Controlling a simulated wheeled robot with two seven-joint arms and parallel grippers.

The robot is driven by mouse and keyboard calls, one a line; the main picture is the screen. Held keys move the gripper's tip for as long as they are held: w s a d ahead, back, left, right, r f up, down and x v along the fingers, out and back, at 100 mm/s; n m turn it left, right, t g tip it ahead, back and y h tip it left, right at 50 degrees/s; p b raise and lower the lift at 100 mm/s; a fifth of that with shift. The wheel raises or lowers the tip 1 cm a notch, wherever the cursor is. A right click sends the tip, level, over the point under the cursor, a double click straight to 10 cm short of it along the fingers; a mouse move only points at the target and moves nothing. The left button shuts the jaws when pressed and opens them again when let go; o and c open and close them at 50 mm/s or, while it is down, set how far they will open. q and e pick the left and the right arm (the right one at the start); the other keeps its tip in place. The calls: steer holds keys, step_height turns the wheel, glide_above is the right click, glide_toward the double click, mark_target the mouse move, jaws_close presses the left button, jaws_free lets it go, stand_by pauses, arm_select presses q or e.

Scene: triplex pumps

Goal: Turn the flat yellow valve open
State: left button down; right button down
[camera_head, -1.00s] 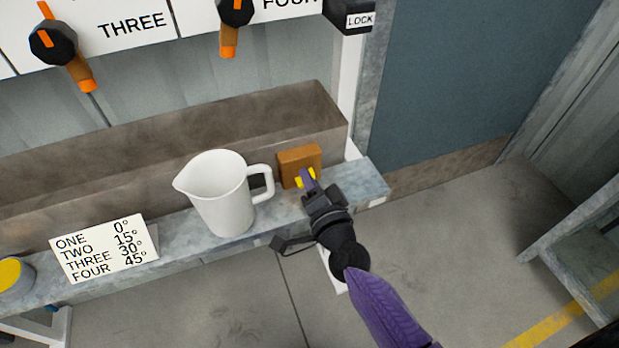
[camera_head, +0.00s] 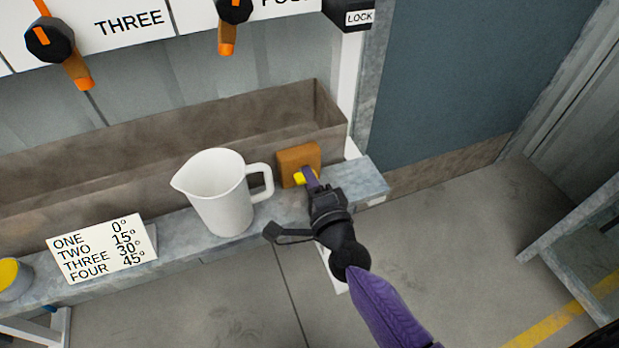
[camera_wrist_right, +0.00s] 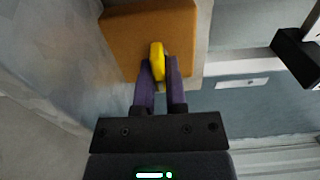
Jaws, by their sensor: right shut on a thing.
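The flat yellow valve (camera_head: 299,179) sits on the front face of a brown-orange block (camera_head: 300,158) at the right end of the shelf. In the right wrist view the valve (camera_wrist_right: 157,60) stands between my purple fingertips in front of the block (camera_wrist_right: 122,40). My right gripper (camera_head: 311,180) is shut on the valve; its fingers also show in the right wrist view (camera_wrist_right: 160,75). In the head view the fingers partly hide the valve. My left gripper is not in view.
A white pitcher (camera_head: 222,205) stands close left of the block, its handle toward it. A sign card (camera_head: 103,250) and a grey-and-yellow cup (camera_head: 12,280) are farther left on the grey shelf (camera_head: 372,180). A long trough (camera_head: 150,150) runs behind.

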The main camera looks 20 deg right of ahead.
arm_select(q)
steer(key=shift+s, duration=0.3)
arm_select(e)
steer(key=c, duration=0.7)
jaws_free()
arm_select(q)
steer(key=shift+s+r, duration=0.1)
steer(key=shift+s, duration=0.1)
arm_select(e)
steer(key=shift+s, duration=0.35)
arm_select(q)
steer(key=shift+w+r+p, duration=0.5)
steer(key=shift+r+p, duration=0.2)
steer(key=shift+p, duration=0.1)
arm_select(e)
steer(key=s, duration=0.9)
steer(key=shift+s+d, duration=0.1)
steer(key=shift+d, duration=0.05)
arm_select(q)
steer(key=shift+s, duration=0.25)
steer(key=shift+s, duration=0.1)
